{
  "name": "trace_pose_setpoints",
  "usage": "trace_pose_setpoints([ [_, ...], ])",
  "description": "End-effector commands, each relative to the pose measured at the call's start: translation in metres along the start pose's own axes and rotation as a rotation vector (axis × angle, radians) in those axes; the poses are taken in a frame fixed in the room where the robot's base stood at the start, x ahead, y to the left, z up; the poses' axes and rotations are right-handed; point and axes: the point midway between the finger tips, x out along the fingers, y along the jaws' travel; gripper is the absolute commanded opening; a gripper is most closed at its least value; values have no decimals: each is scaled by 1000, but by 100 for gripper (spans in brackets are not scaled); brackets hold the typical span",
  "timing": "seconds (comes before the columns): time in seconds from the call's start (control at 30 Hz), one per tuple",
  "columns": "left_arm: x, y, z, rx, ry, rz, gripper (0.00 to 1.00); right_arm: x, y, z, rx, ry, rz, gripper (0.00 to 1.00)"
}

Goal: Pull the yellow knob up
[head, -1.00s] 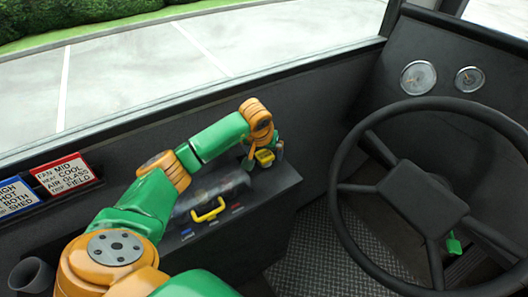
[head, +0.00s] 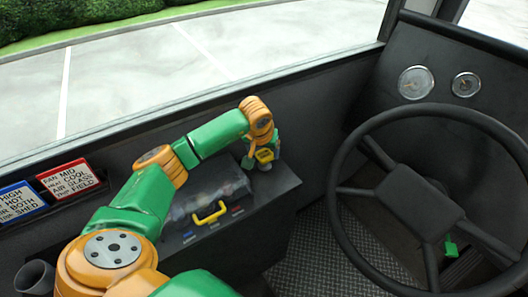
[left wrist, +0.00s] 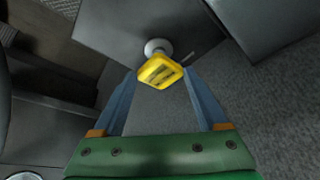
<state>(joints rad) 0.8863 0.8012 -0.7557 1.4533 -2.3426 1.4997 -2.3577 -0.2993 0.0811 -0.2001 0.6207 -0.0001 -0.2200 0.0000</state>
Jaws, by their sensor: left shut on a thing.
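The yellow knob (left wrist: 160,71) is a squarish yellow piece with dark markings on its face. A pale round stem (left wrist: 157,46) shows just beyond it, above a dark panel. My left gripper (left wrist: 162,73) has one finger on each side of the knob and is shut on it. In the head view the yellow knob (head: 264,155) shows small at the right end of the side console, with my left gripper (head: 266,161) around it. The lower part of the knob is hard to make out there. My right gripper is not in view.
A clear-covered box with a yellow handle (head: 210,212) sits on the console (head: 284,180), left of the knob. A large steering wheel (head: 412,199) stands to the right. Red (head: 72,178) and blue (head: 18,202) signs are at the left. The window ledge runs behind.

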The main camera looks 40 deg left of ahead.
Motion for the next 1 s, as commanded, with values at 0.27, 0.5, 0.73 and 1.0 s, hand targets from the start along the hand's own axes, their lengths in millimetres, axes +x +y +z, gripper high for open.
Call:
trace_pose_setpoints([
  [0.27,-1,0,-3,-2,10,2,100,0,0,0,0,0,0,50],
  [0.5,-28,0,-4,0,14,2,100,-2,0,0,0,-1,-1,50],
  [0.73,-68,0,-3,-2,13,2,100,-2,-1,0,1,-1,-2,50],
  [1.0,-72,0,-2,-2,10,1,100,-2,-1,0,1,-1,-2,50],
])
